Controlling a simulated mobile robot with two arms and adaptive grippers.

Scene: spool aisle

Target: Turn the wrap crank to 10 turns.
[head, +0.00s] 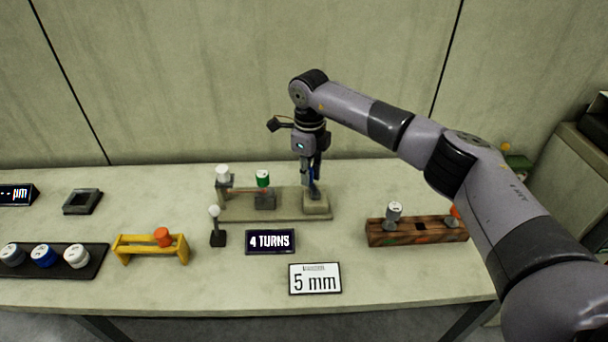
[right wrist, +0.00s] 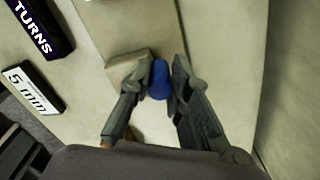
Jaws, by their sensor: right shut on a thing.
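The wrap crank's blue handle (right wrist: 159,80) sits between the two fingers of my right gripper (right wrist: 161,74) in the right wrist view. In the head view the right gripper (head: 312,186) points straight down over the grey block (head: 317,207) at the right end of the winding fixture, shut on the blue handle. The fingers hide most of the crank. A green spool (head: 263,180) stands upright at the middle of the fixture's base (head: 285,213). The dark display (head: 270,241) in front reads 4 TURNS. My left gripper is not in view.
A white sign (head: 315,279) reads 5 mm near the front edge. A wooden block (head: 378,234) with metal fittings is to the right. A yellow stand (head: 152,250) with an orange part and a black tray (head: 98,264) of spools are to the left. A wall rises behind.

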